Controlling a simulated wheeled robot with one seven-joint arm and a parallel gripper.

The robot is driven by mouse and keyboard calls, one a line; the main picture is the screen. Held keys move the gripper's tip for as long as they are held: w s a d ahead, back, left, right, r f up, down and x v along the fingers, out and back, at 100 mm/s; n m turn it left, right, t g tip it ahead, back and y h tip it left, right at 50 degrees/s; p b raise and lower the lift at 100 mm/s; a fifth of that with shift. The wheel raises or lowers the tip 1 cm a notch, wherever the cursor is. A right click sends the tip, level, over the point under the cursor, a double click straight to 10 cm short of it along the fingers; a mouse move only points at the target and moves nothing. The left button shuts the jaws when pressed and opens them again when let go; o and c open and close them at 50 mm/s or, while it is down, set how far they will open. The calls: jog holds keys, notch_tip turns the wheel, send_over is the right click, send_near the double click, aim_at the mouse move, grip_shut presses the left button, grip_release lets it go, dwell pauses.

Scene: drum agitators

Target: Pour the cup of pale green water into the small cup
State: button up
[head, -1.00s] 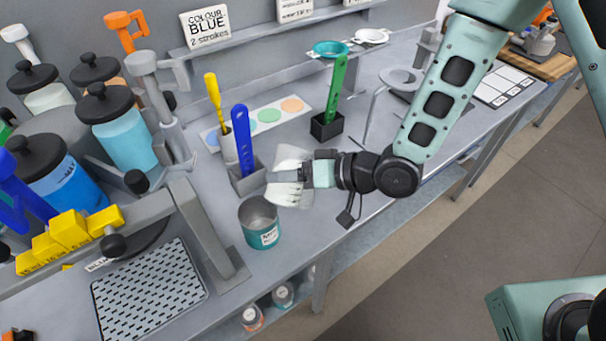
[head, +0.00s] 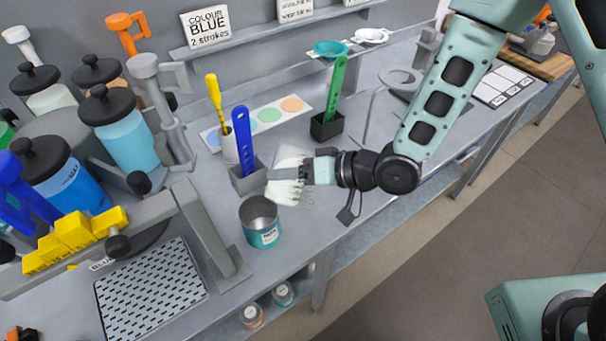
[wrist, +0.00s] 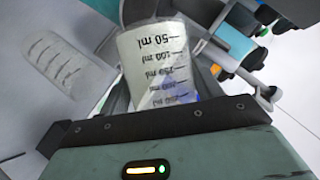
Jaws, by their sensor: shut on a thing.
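My gripper (head: 303,172) is shut on a translucent cup (head: 287,180) over the bench. In the wrist view the held cup (wrist: 165,65) has black millilitre marks that read upside down, and it looks tilted. A second clear, marked cup (wrist: 62,60) stands to its left in the wrist view, apart from it. In the head view I cannot clearly separate that second cup from the held one and the gripper. I cannot make out the pale green colour or the water level in either cup.
A grey holder with a blue paddle (head: 243,140) is close behind left. A black holder with a green paddle (head: 335,95) is farther back. The bench's front edge is close below.

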aim_at(286, 195)
jog(key=shift+f+m+g+y+p, duration=0.45)
jog(key=shift+m+g+y+p, duration=0.25)
jog(key=shift+m, duration=0.5)
dwell(5.1)
jog(key=shift+s+a+r+n+t+h+b, duration=0.1)
jog(key=shift+r+n+t+h+b, duration=0.2)
jog(key=shift+n+t+h+b, duration=0.5)
jog(key=shift+s+f+n+b, duration=0.1)
jog(key=shift+f+n+b, duration=0.35)
jog(key=shift+n+b, duration=0.4)
jog(key=shift+r, duration=0.25)
jog(key=shift+f+t+b, duration=0.2)
jog(key=shift+t+b, duration=0.1)
jog(key=shift+b, duration=0.1)
jog(key=s+n+b, duration=0.1)
jog(key=a+r+n+t+h+b, duration=0.1)
jog(key=b, duration=0.1)
jog(key=shift+s+t, duration=0.3)
jog(key=shift+s, duration=0.05)
jog(key=n+b, duration=0.1)
jog(key=b, duration=0.1)
jog(key=s+n+t+b, duration=0.1)
jog(key=b, duration=0.2)
jog(key=shift+s+a+f+t+h, duration=0.2)
jog(key=shift+a+f+t+h, duration=0.1)
jog(key=shift+f, duration=0.1)
jog(key=shift+s+a+n, duration=0.1)
jog(key=shift+s+n, duration=0.1)
jog(key=shift+n, duration=0.25)
